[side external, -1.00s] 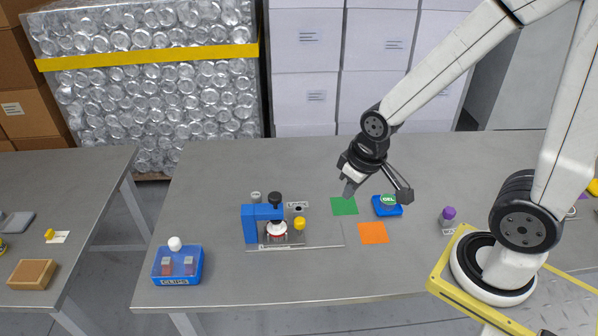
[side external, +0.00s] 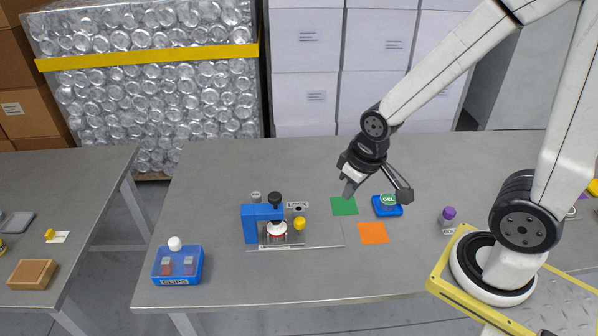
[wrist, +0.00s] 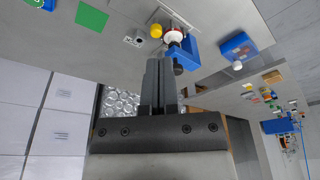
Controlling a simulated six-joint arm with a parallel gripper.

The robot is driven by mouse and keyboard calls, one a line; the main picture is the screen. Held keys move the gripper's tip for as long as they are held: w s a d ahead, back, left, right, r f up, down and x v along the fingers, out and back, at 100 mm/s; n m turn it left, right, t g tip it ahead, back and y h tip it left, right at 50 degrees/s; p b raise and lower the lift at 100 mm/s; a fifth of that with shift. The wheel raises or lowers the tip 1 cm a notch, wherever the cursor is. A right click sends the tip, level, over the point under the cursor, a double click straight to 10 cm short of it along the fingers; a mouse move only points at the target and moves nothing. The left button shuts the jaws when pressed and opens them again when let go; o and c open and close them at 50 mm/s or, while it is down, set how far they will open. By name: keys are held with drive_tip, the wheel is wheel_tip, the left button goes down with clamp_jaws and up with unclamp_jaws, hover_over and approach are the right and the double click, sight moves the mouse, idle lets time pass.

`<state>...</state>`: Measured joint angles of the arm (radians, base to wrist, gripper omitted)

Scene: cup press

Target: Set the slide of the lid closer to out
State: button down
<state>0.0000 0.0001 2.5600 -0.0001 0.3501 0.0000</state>
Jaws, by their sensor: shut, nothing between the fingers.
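The lid closer has a blue frame (side external: 250,224) with a black knob (side external: 275,198) on top, at the centre left of the table. A white cup-like piece with a red ring (side external: 276,230) sits under its blue arm. A yellow knob (side external: 299,223) is just right of that piece, on the metal slide area. The wrist view shows the blue frame (wrist: 207,48), the yellow knob (wrist: 156,31) and the white piece (wrist: 174,36) beyond my fingers. My gripper (side external: 348,193) is shut and empty, above the table near the green square, right of the lid closer and apart from it.
A green square (side external: 344,206), an orange square (side external: 373,233) and a blue holder with a GEL lid (side external: 387,210) lie to the right. A blue CLIPS box (side external: 178,265) stands at the left front. A purple-topped item (side external: 448,214) is near my base. The table's back left is clear.

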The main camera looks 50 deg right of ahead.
idle(0.4)
drive_tip(key=c, duration=0.5)
unclamp_jaws()
drive_tip(key=shift+w, duration=0.2)
drive_tip(key=shift+c, duration=0.2)
drive_tip(key=m+g, duration=0.2)
drive_tip(key=m, duration=1)
approach(299, 220)
drive_tip(key=shift+s+f, duration=0.15)
drive_tip(key=shift+f, duration=0.2)
drive_tip(key=shift+w+d+f+m+g, duration=0.1)
drive_tip(key=shift+w+f+m+g, duration=0.25)
drive_tip(key=shift+f, duration=0.35)
drive_tip(key=shift+f, duration=0.2)
drive_tip(key=shift+f, duration=3.7)
